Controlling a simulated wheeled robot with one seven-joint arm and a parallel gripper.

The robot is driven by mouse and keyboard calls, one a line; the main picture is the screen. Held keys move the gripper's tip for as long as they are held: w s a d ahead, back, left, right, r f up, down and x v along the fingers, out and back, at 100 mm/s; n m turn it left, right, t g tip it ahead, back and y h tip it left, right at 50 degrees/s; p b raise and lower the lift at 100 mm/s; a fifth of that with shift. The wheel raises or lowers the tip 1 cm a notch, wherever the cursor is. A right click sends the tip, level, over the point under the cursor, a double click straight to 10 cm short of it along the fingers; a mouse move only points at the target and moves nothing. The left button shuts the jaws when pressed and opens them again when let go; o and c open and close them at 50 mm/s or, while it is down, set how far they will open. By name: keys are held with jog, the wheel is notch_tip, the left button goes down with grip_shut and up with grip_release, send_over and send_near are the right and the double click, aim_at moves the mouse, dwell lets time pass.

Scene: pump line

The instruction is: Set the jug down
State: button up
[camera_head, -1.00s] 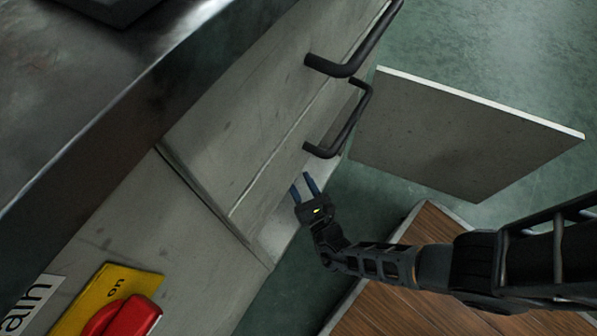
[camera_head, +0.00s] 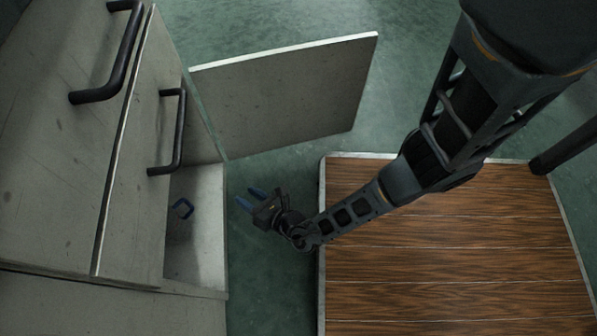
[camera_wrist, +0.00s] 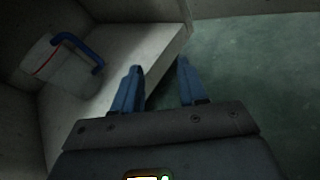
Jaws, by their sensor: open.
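The jug (camera_wrist: 62,68) stands inside the low cabinet compartment in the wrist view, pale with a red line and a blue handle. My gripper (camera_head: 251,199) is open and empty, outside the compartment and to the right of the jug. In the wrist view its blue fingers (camera_wrist: 157,88) are apart, with the jug to their left and not touching it.
The cabinet door (camera_head: 290,95) stands open behind the gripper. Dark bar handles (camera_head: 179,130) stick out from the cabinet fronts. A wooden-topped platform (camera_head: 450,250) with a metal rim lies to the right. Green floor (camera_head: 265,270) is clear between cabinet and platform.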

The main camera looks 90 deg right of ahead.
jog(key=s+d+m+g+y, duration=0.25)
jog(key=s+m, duration=0.25)
jog(key=s, duration=0.3)
jog(key=s+a+r+m+g+y, duration=0.1)
jog(key=s+a+r+m+y, duration=0.3)
jog(key=s+a+r+m, duration=0.35)
jog(key=a+r+m+t, duration=0.2)
jog(key=r+m, duration=0.2)
jog(key=r, duration=0.6)
jog(key=a+r+m+t+y, duration=0.1)
jog(key=r+m, duration=0.4)
jog(key=r, duration=0.6)
jog(key=a+r+m+t+y, duration=0.1)
jog(key=a+r+m+t, duration=0.2)
jog(key=r, duration=0.7)
jog(key=shift+w+a+r+m, duration=0.2)
jog(key=shift+w+a+m, duration=0.2)
jog(key=shift+m, duration=0.25)
jog(key=shift+s, duration=0.15)
